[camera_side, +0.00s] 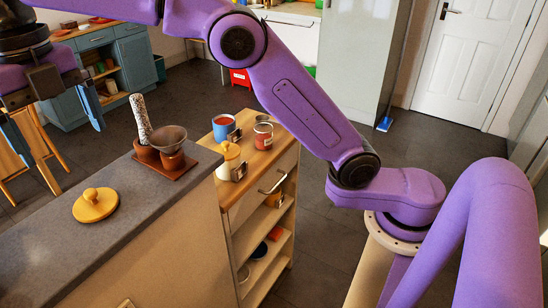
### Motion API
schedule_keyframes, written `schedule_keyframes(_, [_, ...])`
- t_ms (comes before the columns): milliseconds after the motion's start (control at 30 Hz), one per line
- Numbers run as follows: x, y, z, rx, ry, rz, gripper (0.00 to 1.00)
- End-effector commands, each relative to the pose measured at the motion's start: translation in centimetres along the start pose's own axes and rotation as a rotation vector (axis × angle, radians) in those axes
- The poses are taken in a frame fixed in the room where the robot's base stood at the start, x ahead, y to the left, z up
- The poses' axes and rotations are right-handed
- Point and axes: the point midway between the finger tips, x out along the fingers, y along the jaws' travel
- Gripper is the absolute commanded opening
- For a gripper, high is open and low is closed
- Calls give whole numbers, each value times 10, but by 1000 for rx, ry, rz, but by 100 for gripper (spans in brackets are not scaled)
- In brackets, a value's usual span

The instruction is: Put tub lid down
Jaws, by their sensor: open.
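A round tan lid (95,205) with a knob on top lies flat on the grey counter (112,270), knob upward. I take it for the tub lid. My gripper (58,145) is at the far left of the view, raised above and behind the counter. Its two blue-grey fingers are apart with nothing visible between them. The gripper is clear of the lid. A pale yellow tub (228,162) with a small knob-like top stands on the wooden cart beside the counter; a dark piece at its side partly covers it.
A brown stand (165,165) holding a speckled rod and a small funnel-like bowl sits at the counter's far end. A blue cup (223,127) and a red-filled jar (263,136) stand on the wooden cart (262,160). The counter front around the lid is bare.

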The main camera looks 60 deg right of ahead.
Motion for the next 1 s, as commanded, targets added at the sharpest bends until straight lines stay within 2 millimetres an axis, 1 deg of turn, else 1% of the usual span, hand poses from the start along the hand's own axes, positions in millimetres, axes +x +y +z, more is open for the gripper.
schedule_keyframes(167, [6,-20,-15,212,-1,1,100])
schedule_keyframes(367, [24,-60,-48,562,-3,8,100])
schedule_keyframes(467, [36,-83,-69,735,-3,12,100])
schedule_keyframes(600, [55,-119,-101,973,-1,17,100])
schedule_keyframes(767, [78,-160,-136,1211,2,22,100])
schedule_keyframes(867, [94,-189,-162,1368,5,23,100])
schedule_keyframes(1000, [121,-237,-202,1607,10,27,100])
